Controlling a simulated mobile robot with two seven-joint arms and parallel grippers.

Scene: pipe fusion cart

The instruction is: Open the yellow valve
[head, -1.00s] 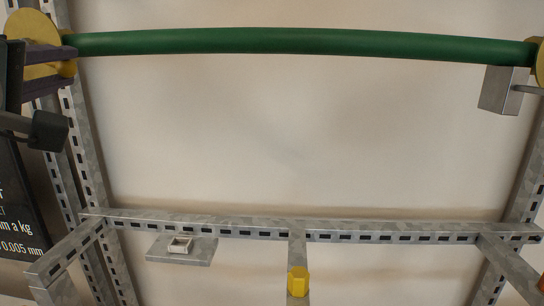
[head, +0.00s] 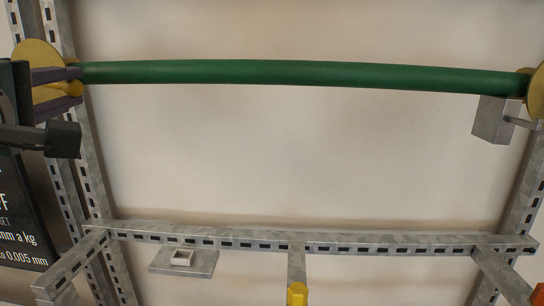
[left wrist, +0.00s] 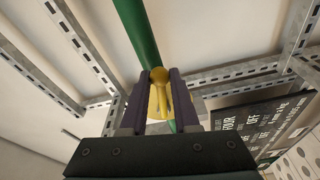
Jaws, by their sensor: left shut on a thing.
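The yellow valve (head: 36,54) is at the left end of a green pipe (head: 290,73), at the upper left of the head view. It shows a round disc and a smaller rounded part. My left gripper (head: 68,90) has its two purple fingers on either side of the yellow part. In the left wrist view the yellow valve (left wrist: 160,92) sits between the fingers, and the gripper is shut on it. The fingers hide part of the valve. My right gripper is not in view.
A slotted metal frame (head: 350,243) runs across below the pipe. A grey plate (head: 200,263) and a yellow piece (head: 297,294) are at it. A grey metal block (head: 491,122) and another yellow disc (head: 538,92) are at the pipe's right end. A dark sign (head: 20,225) stands at left.

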